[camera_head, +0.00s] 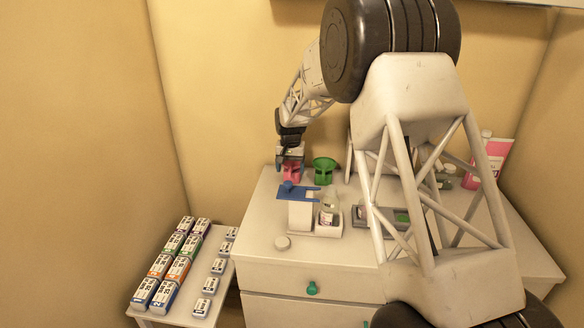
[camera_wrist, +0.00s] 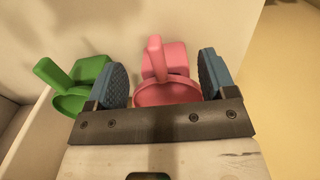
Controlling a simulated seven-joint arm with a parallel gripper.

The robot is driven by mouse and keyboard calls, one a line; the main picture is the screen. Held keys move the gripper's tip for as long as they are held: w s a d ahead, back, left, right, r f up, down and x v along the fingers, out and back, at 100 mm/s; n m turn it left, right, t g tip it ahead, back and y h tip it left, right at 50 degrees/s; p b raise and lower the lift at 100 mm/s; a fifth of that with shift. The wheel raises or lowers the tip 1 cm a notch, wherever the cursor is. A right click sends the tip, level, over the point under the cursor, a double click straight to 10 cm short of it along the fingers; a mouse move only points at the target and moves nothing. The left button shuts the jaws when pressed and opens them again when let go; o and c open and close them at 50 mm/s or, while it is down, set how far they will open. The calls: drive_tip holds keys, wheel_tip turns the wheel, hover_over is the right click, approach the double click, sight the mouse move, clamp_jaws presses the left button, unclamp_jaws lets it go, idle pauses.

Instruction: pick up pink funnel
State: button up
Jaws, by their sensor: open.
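The pink funnel (camera_head: 291,171) stands near the back left of the white cabinet top in the head view. In the wrist view the pink funnel (camera_wrist: 166,78) shows its bowl and an upright handle between my two blue finger pads. My gripper (camera_head: 290,157) is over the funnel from above, with its fingers on either side of it. In the wrist view my gripper (camera_wrist: 163,82) is open, and gaps show between the pads and the funnel. The funnel's lower part is hidden by the gripper's dark crossbar.
A green funnel (camera_head: 325,168) stands close to the right of the pink one. A blue object (camera_head: 298,192) on a white block and bottles in a tray (camera_head: 328,231) are in front. A side table (camera_head: 214,266) holds several small boxes. The wall is close behind.

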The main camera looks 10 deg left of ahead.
drive_tip(key=shift+f, duration=0.7)
clamp_jaws()
idle(0.3)
